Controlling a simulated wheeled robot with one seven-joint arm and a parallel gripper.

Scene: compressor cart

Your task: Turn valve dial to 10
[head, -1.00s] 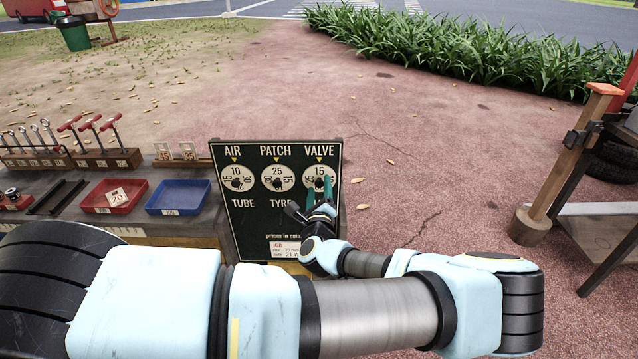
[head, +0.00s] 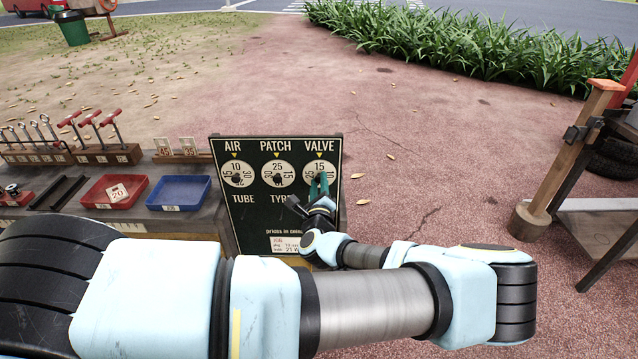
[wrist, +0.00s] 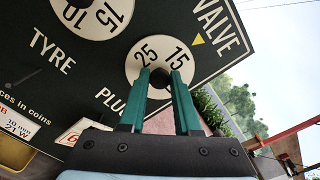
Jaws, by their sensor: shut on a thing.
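The dark price board (head: 225,200) carries three white dials. The VALVE dial (head: 320,164) is at the right, with 15 at its yellow marker. In the wrist view, the VALVE dial (wrist: 149,53) shows 15 nearest the yellow marker (wrist: 197,39) and 25 beside it; its lower part is hidden by the fingers. My gripper (head: 319,178) reaches the dial from the front. In the wrist view, the green fingertips of my gripper (wrist: 160,74) are shut on the dial's dark central knob (wrist: 160,77), one on each side.
The AIR dial (head: 237,173) shows 10 at its marker and the PATCH dial (head: 277,173) shows 25. Left of the board are a blue tray (head: 180,207), a red tray (head: 101,204) and tool racks. Open pavement lies behind and right of the board.

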